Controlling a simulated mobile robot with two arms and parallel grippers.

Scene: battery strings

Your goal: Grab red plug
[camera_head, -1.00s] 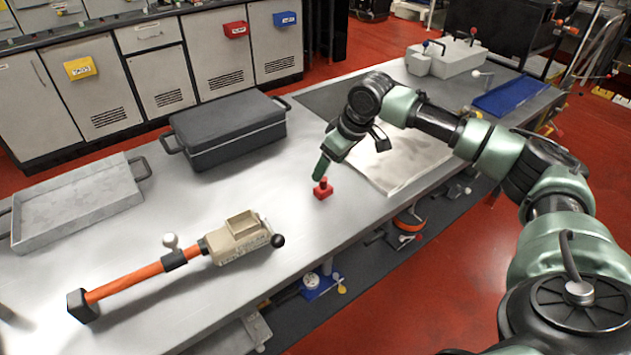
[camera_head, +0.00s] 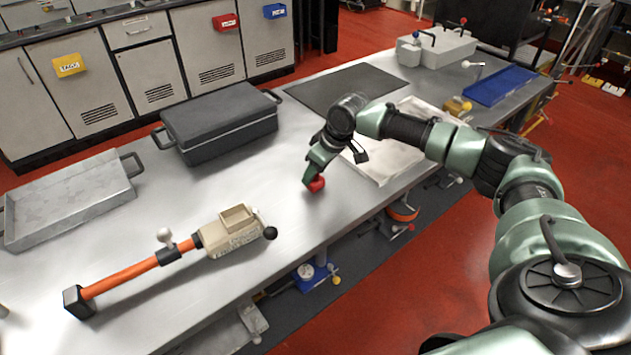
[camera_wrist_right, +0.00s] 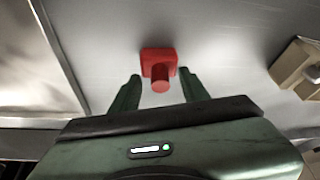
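The red plug (camera_head: 317,184) stands on the metal table near its front edge, partly hidden by my right gripper (camera_head: 311,180) in the head view. In the right wrist view the red plug (camera_wrist_right: 159,68) has a square base and a round stem, and lies between the fingertips of my right gripper (camera_wrist_right: 160,84). The two green fingers are apart, one on each side of the plug, with a visible gap to its stem. My left gripper is not in view.
A beige tool with an orange handle (camera_head: 136,271) lies to the left of the plug. A dark grey case (camera_head: 219,123) and a metal tray (camera_head: 68,199) stand farther left. The table between is clear.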

